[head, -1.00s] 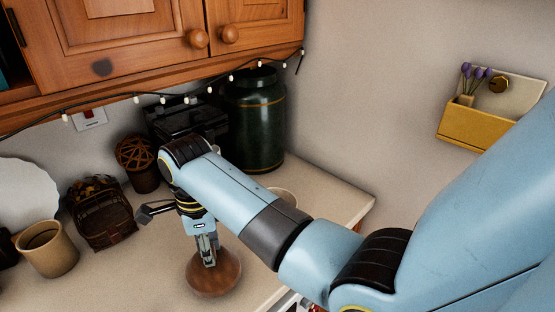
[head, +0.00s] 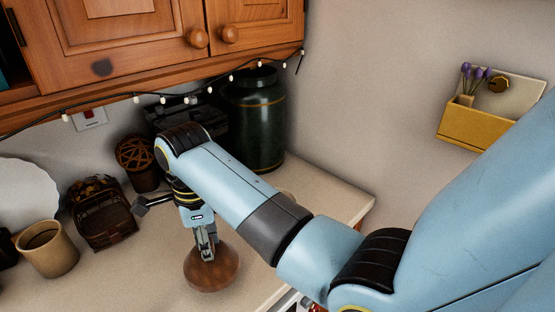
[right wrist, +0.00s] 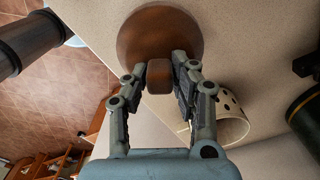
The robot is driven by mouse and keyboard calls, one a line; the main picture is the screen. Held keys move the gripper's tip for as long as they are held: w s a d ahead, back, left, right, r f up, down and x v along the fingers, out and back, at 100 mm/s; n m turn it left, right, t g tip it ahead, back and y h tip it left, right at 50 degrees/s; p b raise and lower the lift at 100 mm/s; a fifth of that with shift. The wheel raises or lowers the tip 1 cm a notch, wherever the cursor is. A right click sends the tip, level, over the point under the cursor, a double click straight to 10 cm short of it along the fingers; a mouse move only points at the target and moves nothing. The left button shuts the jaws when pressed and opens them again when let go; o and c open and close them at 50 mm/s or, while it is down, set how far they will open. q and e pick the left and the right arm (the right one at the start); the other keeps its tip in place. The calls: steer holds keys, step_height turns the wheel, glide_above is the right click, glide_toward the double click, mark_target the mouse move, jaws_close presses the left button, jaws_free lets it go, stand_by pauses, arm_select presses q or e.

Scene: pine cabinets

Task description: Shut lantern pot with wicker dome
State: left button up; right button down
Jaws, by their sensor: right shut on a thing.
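A brown dome (head: 211,272) with a small knob is held by my right gripper (head: 207,257); it looks like the wicker dome, though its surface looks smooth and woody. In the right wrist view the fingertips (right wrist: 160,78) are shut on the knob, and the dome (right wrist: 160,32) is beyond it. I cannot tell whether the dome touches the counter. A white pot with round holes (right wrist: 233,122), likely the lantern pot, stands right of the dome in the right wrist view; my right arm mostly hides it in the head view. My left gripper is not in view.
On the counter (head: 130,275) stand a tan cup (head: 46,250), a dark basket (head: 102,222), a woven ball on a dark pot (head: 135,152) and a large dark green canister (head: 255,120). Wooden cabinets (head: 150,40) hang above. The counter's edge is close to the dome.

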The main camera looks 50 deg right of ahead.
steer(key=shift+r, duration=3.3)
stand_by(0.4)
